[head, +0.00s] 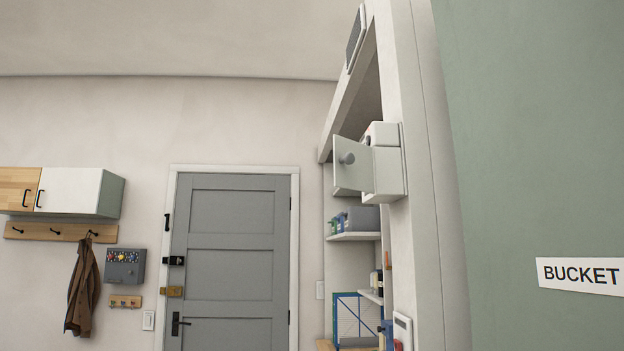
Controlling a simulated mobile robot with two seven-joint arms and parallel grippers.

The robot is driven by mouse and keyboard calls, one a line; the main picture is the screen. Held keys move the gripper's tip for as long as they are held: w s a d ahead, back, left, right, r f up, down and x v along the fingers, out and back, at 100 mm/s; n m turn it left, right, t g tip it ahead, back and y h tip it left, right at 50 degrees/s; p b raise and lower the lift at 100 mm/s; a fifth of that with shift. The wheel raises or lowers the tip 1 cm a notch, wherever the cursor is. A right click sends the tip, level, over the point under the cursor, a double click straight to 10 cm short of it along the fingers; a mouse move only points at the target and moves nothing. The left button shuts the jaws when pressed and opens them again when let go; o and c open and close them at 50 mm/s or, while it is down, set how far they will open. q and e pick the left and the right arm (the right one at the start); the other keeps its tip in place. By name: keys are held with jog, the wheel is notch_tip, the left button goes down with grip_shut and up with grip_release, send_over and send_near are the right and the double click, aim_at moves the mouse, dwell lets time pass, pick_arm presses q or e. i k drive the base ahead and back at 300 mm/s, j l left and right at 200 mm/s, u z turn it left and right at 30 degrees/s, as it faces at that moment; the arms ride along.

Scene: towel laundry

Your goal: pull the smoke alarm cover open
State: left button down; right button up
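A white box (388,170) is mounted high on the white wall face right of the door, seen from the side. A pale grey-green cover panel (355,180) with a round grey knob (347,158) stands out to the left from the box's near edge and looks swung open. I take this to be the smoke alarm cover; no label shows on it. A rounded white part with a dark spot (379,132) shows above and behind the panel. The panel hides most of the inside. Neither of my grippers is in view.
A green panel labelled BUCKET (580,274) fills the right side, close by. Shelves (355,236) with bottles stand below the box. A grey door (232,250), a wall cabinet (62,191) and a hanging brown coat (83,290) are further back. A dark-faced unit (355,40) hangs above.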

aim_at(353, 161)
jog(key=i+j+z, duration=0.45)
jog(key=i+j, duration=0.45)
